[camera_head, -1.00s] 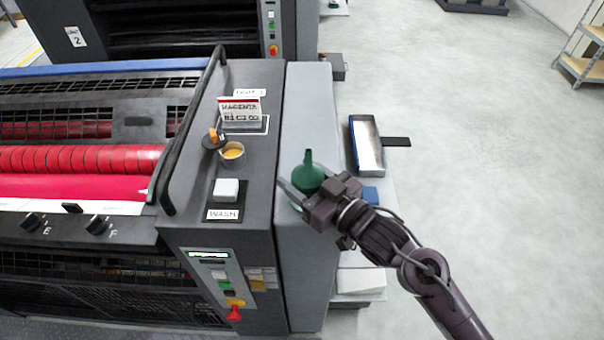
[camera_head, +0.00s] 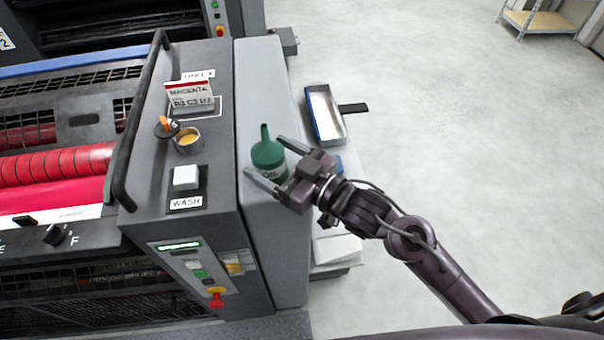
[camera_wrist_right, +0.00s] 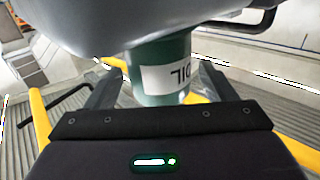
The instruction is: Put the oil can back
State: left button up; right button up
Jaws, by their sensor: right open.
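The green oil can (camera_head: 268,156), with a pointed spout and a white label, stands upright on the grey top of the press's side cabinet (camera_head: 262,90). My right gripper (camera_head: 264,158) is open around it, one finger on each side. In the right wrist view the can (camera_wrist_right: 160,62) shows upside down between the two spread fingers, with gaps beside it; its upper part is out of view. My left gripper is not in view.
A lower side shelf carries an open tray (camera_head: 325,115).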

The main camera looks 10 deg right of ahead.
jog(key=b+v, duration=0.1)
jog(key=v, duration=0.8)
jog(key=shift+b, duration=0.3)
